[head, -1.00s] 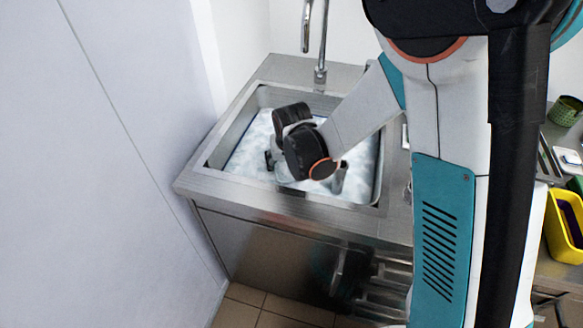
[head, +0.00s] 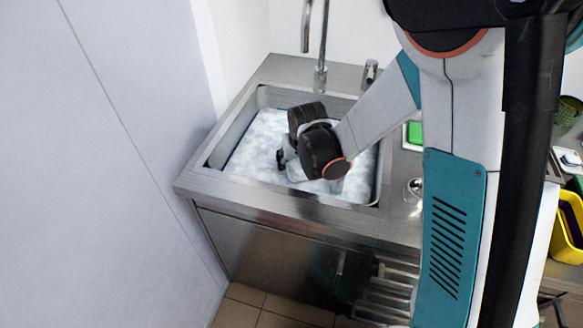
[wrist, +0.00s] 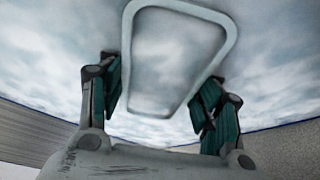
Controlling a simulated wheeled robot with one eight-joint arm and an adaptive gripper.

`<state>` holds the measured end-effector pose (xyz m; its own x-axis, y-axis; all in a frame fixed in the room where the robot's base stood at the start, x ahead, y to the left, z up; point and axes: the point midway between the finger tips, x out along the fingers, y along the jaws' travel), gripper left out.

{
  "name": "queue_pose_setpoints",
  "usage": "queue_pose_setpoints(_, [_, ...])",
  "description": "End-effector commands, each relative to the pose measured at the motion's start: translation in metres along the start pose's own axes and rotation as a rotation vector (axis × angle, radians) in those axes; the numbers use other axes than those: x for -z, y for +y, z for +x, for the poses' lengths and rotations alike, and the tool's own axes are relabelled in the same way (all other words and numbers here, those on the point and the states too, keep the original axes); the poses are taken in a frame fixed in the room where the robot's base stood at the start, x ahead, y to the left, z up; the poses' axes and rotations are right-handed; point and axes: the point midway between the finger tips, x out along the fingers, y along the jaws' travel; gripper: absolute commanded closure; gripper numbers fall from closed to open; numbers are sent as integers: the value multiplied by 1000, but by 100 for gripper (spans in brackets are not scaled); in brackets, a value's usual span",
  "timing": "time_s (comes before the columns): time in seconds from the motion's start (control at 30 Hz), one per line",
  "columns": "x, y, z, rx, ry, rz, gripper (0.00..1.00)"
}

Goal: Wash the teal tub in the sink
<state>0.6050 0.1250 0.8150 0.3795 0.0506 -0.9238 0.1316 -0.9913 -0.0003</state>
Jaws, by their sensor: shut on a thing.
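The steel sink (head: 282,199) is filled with white foamy water (head: 252,148). My gripper (head: 290,166) is low in the basin at the foam's surface, near the middle. In the wrist view, my gripper (wrist: 160,105) has its two teal-padded fingers either side of a pale grey rounded rim (wrist: 228,48), and it is shut on this thing. The rim looks like the tub's, but its colour reads grey rather than teal. Foam shows inside the rim, and the tub's body is hidden by water and foam. In the head view only a small pale edge shows beside the gripper.
A tall chrome faucet (head: 320,70) stands behind the basin, with a small metal fitting (head: 371,73) to its right. A plain wall panel (head: 110,130) closes off the left. A green item (head: 414,132) and a yellow container (head: 567,225) are on the right.

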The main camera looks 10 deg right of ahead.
Motion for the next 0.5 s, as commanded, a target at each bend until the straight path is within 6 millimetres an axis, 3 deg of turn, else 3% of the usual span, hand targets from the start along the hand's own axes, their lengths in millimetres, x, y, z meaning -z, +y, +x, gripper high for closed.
queue_pose_setpoints(0.5, [4,-31,2,0,0,-1,66])
